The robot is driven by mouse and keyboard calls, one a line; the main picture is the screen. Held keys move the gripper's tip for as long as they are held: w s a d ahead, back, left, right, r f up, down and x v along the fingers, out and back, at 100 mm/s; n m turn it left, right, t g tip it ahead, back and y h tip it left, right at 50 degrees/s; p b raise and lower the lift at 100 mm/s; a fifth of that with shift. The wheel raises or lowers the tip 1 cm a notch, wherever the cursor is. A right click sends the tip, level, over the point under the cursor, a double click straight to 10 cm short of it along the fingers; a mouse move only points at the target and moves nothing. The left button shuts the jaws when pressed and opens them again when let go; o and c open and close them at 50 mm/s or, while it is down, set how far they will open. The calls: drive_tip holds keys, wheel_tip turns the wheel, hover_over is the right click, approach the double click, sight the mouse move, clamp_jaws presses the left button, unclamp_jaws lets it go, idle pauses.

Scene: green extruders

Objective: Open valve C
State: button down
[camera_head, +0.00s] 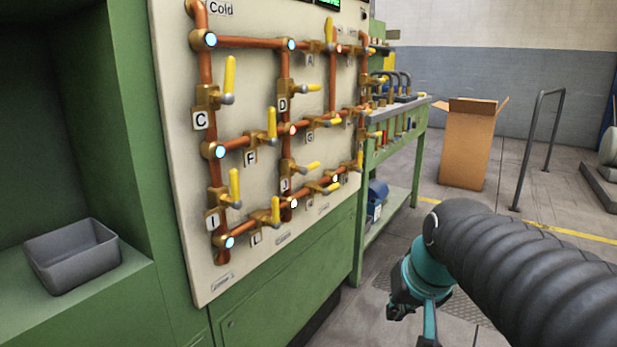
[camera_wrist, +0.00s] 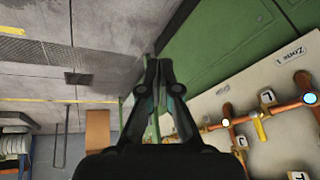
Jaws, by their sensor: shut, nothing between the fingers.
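Valve C (camera_head: 208,97) is at the upper left of the pipe panel in the head view, above a tag marked C. Its yellow handle (camera_head: 229,78) points up, roughly along the vertical copper pipe. I cannot make out valve C in the wrist view. My gripper (camera_head: 418,312) is low and to the right of the panel in the head view, well apart from valve C. In the wrist view my gripper (camera_wrist: 158,66) has its fingertips together and nothing between them.
The cream panel (camera_head: 185,230) carries several other yellow-handled valves close together. A grey bin (camera_head: 72,262) sits on the green ledge at left. A green workbench (camera_head: 390,155) and cardboard box (camera_head: 468,145) stand beyond. Open floor lies right of the panel.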

sight(229, 79)
drive_tip(key=s+d+f+n+h, duration=0.1)
drive_tip(key=s+f, duration=0.6)
drive_tip(key=s, duration=0.4)
drive_tip(key=w+r+m+g+y+b, duration=0.1)
drive_tip(key=w+r+m+y+b, duration=0.15)
drive_tip(key=w, duration=1.05)
drive_tip(key=w+a+r+m+y, duration=0.2)
drive_tip(key=w+a+r+y, duration=0.2)
drive_tip(key=w+r, duration=0.35)
drive_tip(key=w+a+r+m+y, duration=0.25)
drive_tip(key=w+r, duration=0.35)
drive_tip(key=w, duration=0.3)
drive_tip(key=w+a+r+n+y, duration=0.25)
drive_tip(key=r+y, duration=0.35)
drive_tip(key=r, duration=0.7)
drive_tip(key=s+a+r+n+g+y, duration=0.2)
drive_tip(key=s+r+n+g+y, duration=0.3)
drive_tip(key=r, duration=0.7)
drive_tip(key=a+r+m+t+h, duration=0.1)
drive_tip(key=a+m, duration=0.1)
drive_tip(key=a, duration=1.2)
drive_tip(key=shift+s, duration=0.4)
